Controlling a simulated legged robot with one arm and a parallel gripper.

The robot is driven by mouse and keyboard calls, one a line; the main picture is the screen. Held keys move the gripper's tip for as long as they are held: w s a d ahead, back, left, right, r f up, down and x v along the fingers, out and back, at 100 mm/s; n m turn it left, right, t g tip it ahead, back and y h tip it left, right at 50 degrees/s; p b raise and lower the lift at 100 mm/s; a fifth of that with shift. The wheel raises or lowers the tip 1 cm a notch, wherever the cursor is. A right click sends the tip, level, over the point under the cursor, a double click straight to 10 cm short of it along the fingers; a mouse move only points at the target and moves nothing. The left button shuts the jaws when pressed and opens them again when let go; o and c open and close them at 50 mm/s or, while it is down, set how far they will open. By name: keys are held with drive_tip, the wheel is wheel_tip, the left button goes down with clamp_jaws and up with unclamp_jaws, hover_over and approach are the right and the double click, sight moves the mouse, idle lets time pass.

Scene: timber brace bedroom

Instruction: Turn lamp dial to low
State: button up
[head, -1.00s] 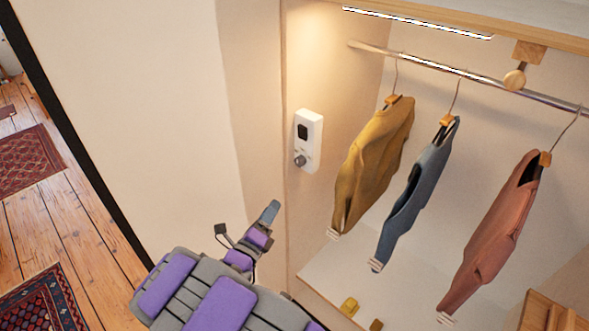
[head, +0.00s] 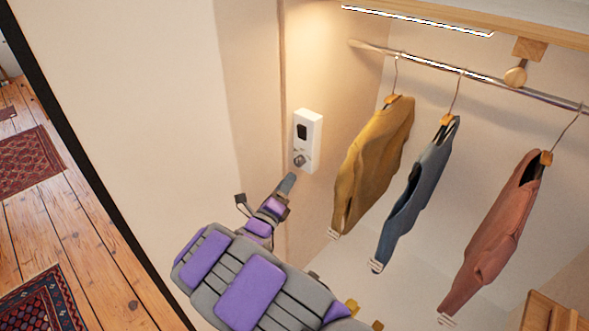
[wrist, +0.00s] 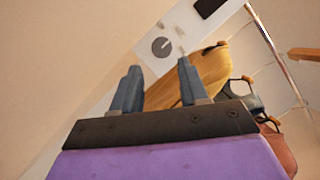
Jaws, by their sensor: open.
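The lamp dial (head: 299,160) is a small grey round knob on the lower part of a white control box (head: 307,141) fixed to the closet's side wall. The box has a dark window above the dial. In the wrist view the dial (wrist: 161,47) shows as a grey disc with a pale line across it. My gripper (head: 289,180) is just below the dial in the head view. In the wrist view my gripper (wrist: 158,80) is open and empty, with the dial showing beyond and between the two fingertips. I cannot tell the exact gap to it.
A mustard garment (head: 373,163), a blue one (head: 419,193) and a red one (head: 495,232) hang from a metal rail (head: 440,71) to the right of the box. A lit strip lamp (head: 420,22) runs above. A plain wall (head: 160,90) is at left.

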sight(298, 165)
drive_tip(key=shift+x, duration=3.3)
drive_tip(key=shift+c, duration=0.2)
drive_tip(key=c, duration=0.7)
drive_tip(key=shift+b, duration=0.3)
